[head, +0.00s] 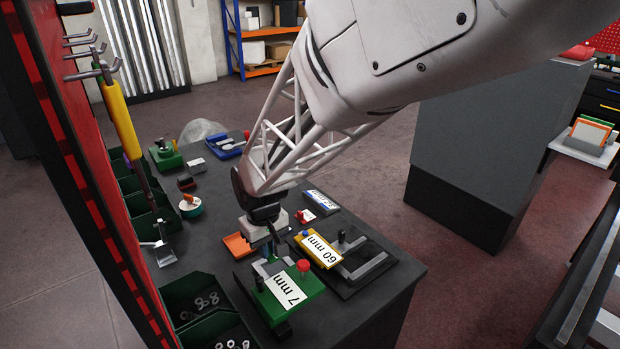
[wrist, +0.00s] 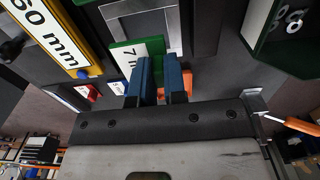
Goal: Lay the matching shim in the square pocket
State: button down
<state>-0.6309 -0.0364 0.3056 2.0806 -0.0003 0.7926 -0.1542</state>
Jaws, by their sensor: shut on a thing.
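My gripper (wrist: 161,62) points down over the near part of the dark table, its two blue fingers close together. A yellow block labelled 60 mm (head: 318,250) lies to the right. I cannot tell whether the held piece touches anything.
A dark plate with grey rails (head: 365,266) lies right of the yellow block. An orange piece (head: 237,246) lies left of my gripper. A blue labelled block (head: 322,201) is farther back. Green bins (head: 205,285) line the left edge, below a red tool panel.

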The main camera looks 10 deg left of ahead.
aim_at(270, 272)
jog(key=shift+f, duration=0.9)
jog(key=shift+f, duration=0.1)
jog(key=shift+f, duration=1.75)
jog(key=shift+f, duration=0.15)
jog(key=c, duration=1.2)
grip_release()
notch_tip(270, 272, up, 12)
jog(key=shift+r, duration=0.1)
